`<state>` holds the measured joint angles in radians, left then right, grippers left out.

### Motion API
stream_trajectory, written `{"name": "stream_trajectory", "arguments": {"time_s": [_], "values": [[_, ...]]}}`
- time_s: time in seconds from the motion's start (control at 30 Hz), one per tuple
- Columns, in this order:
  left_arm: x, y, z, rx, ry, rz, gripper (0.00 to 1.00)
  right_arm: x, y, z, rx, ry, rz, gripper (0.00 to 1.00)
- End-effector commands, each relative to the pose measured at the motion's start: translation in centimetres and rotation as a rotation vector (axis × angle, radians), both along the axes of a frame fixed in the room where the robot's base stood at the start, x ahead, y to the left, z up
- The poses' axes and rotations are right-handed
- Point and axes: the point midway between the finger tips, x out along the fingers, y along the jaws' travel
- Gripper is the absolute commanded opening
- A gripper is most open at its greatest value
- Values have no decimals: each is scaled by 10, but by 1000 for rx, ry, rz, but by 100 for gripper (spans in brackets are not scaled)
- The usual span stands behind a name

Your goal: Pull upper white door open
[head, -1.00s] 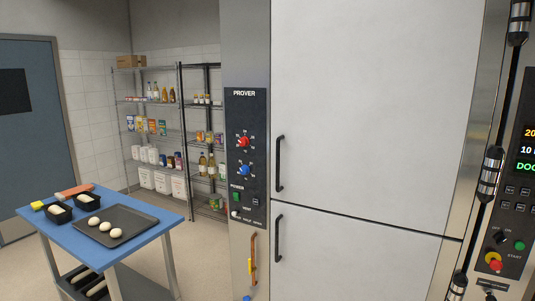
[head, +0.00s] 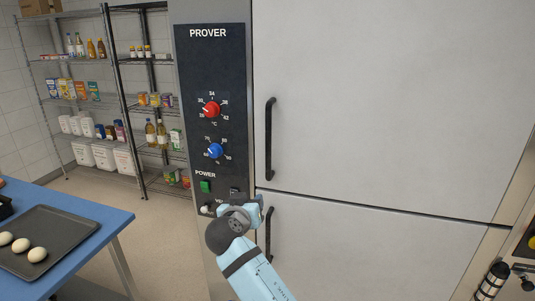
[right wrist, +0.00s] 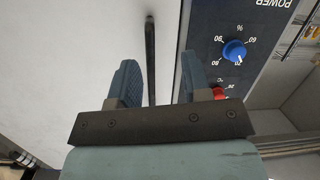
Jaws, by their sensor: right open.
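The upper white door (head: 390,90) of the prover is closed, with its face flush above the lower door. Its black vertical bar handle (head: 270,140) is near the door's left edge. My right gripper (head: 258,205) is just below this handle, by the gap between the doors. In the right wrist view the picture is upside down, and my open right gripper (right wrist: 158,75) has a dark handle bar (right wrist: 150,60) showing between its fingers. I cannot tell whether the fingers reach around it. My left gripper is out of view.
The prover control panel (head: 211,110) with red and blue knobs is left of the door. The lower white door (head: 370,250) has its own handle (head: 268,235), partly behind my arm. A blue table (head: 100,215) with a dark tray (head: 70,232) stands at left.

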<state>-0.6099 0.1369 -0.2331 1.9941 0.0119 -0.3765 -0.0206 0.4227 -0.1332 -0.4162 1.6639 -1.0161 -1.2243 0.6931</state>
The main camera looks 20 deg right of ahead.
Motion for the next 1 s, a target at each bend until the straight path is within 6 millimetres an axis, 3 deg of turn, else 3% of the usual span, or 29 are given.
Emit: {"name": "stream_trajectory", "arguments": {"time_s": [0.03,0.1,0.2,0.3,0.57,1.0], "values": [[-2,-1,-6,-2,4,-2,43,9,5,34,1,-64,-54,44],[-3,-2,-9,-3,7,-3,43,13,9,72,5,-139,-126,44],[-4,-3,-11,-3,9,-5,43,14,13,111,14,-220,-202,44],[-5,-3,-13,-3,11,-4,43,12,15,134,20,-271,-246,44],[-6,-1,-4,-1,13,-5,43,28,-3,146,21,-291,-266,44],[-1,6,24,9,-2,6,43,91,-66,146,19,-289,-264,44]]}}
